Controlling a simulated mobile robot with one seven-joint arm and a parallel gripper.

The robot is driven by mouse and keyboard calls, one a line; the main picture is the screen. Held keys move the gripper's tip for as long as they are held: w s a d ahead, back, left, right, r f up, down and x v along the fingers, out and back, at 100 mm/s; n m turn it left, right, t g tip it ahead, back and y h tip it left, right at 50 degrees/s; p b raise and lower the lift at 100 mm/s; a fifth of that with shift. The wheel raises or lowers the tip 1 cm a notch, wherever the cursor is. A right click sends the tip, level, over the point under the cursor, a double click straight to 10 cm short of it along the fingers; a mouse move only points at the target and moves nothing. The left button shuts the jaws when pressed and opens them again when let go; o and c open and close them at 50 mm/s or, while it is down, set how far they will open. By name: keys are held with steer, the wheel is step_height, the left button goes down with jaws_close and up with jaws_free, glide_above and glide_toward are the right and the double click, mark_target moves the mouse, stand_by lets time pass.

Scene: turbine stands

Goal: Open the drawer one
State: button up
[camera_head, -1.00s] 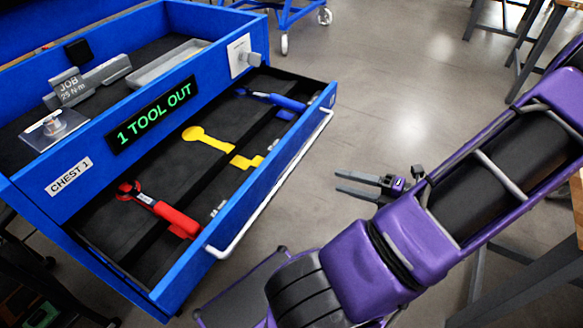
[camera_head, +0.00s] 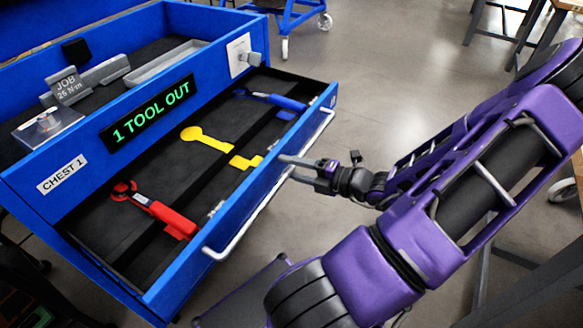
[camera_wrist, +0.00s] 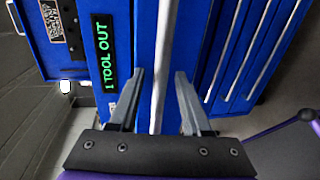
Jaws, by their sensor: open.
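The blue tool chest labelled CHEST 1 (camera_head: 62,174) stands at the left with its top drawer (camera_head: 160,287) pulled out. In the drawer lie a red tool (camera_head: 160,213) and a blue tool (camera_head: 275,100), beside a yellow tool-shaped patch (camera_head: 205,138). A grey bar handle (camera_head: 268,192) runs along the drawer front. My gripper (camera_head: 283,168) is open beside this handle. In the wrist view the handle bar (camera_wrist: 161,70) runs between the open fingers of my gripper (camera_wrist: 160,85). Contact with the bar cannot be told.
A green sign (camera_head: 150,112) on the chest reads 1 TOOL OUT. More blue drawer fronts with bar handles (camera_wrist: 246,50) show in the wrist view. A blue wheeled cart (camera_head: 290,15) stands at the back. The floor (camera_head: 400,90) behind my arm is clear.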

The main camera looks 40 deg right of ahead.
jaws_close()
stand_by(1.4)
